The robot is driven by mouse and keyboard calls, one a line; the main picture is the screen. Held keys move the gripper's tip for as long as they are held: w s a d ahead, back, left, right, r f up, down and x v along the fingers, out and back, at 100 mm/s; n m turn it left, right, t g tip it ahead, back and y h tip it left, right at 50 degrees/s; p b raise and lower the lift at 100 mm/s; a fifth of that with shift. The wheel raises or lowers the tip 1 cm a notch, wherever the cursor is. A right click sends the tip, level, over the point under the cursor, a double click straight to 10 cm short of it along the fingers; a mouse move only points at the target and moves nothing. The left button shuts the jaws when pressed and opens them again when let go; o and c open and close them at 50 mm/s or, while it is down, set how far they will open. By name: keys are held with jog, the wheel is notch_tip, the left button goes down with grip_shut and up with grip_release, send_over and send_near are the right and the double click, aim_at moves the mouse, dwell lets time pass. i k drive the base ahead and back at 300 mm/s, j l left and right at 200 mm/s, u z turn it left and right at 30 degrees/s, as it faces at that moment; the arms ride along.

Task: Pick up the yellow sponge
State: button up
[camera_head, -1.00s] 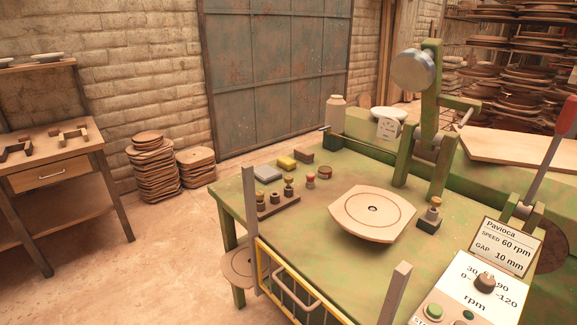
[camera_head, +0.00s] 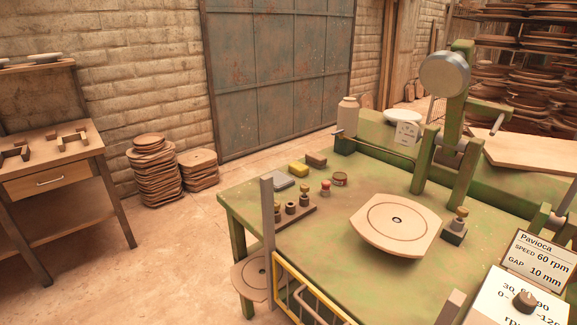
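The yellow sponge (camera_head: 298,170) is a small block lying near the far left edge of the green machine table (camera_head: 330,235). A flat grey block (camera_head: 283,181) lies just in front and left of it, and a brown block (camera_head: 316,159) lies just behind and right of it. The sponge's top is uncovered. My gripper does not show in the head view.
A wooden rack with several stamps (camera_head: 290,208), a red-topped piece (camera_head: 326,188) and a round tin (camera_head: 340,179) stand near the sponge. A grey post (camera_head: 267,215) and yellow guard (camera_head: 300,295) stand at the front.

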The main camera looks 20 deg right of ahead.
aim_at(298, 168)
jog(key=i+j, duration=0.35)
jog(key=i, duration=0.2)
jog(key=i+j, duration=0.3)
jog(key=i, duration=0.25)
jog(key=i+j, duration=0.35)
jog(key=i, duration=0.2)
jog(key=i+j+z, duration=0.15)
jog(key=i+j, duration=0.35)
jog(key=i, duration=0.2)
jog(key=i+j+z, duration=0.15)
jog(key=i+j, duration=0.45)
jog(key=i+z, duration=0.15)
jog(key=z, duration=0.8)
